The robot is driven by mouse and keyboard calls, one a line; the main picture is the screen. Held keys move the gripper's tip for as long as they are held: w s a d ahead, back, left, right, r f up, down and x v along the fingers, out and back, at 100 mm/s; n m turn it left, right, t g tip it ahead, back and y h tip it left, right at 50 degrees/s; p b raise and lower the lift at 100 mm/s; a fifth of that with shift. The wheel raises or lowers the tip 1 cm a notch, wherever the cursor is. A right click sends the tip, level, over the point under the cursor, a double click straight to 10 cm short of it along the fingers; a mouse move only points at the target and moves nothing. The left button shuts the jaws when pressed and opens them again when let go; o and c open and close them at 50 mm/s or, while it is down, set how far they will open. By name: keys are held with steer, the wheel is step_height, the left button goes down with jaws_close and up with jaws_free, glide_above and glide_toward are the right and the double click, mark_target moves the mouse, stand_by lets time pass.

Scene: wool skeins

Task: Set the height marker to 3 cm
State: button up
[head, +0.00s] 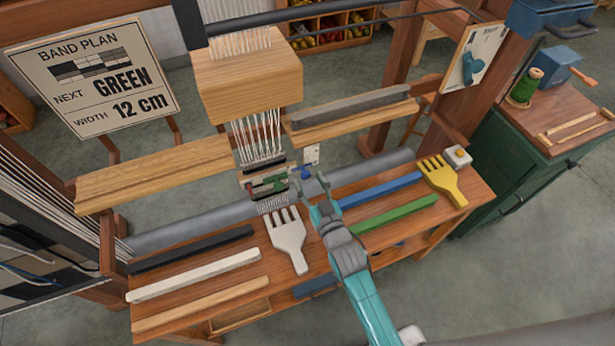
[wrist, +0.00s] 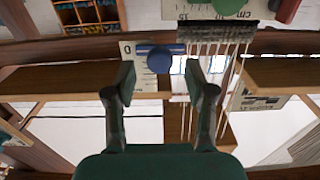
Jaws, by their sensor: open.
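The height marker is a blue round knob (wrist: 160,60) with a blue bar behind it, in the wrist view. A small white scale plate (wrist: 127,49) stands beside it, with a 0 visible near the bar; other marks are not readable. In the head view the blue marker (head: 306,172) shows just beyond my fingertips, below the upright white scale (head: 312,155). My gripper (wrist: 159,80) is open, its two fingers spread to either side of the knob's line. The knob appears just ahead of the fingertips; I cannot tell whether they touch it.
A horizontal cm scale (wrist: 188,11) with green and red pieces and a dark comb with white threads (wrist: 218,34) lie close beside the marker. A white fork (head: 287,238), yellow fork (head: 443,180) and several bars lie on the bench (head: 290,270).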

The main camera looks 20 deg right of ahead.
mark_target(304, 172)
steer(key=shift+w, duration=1.1)
steer(key=shift+r, duration=0.1)
jaws_close()
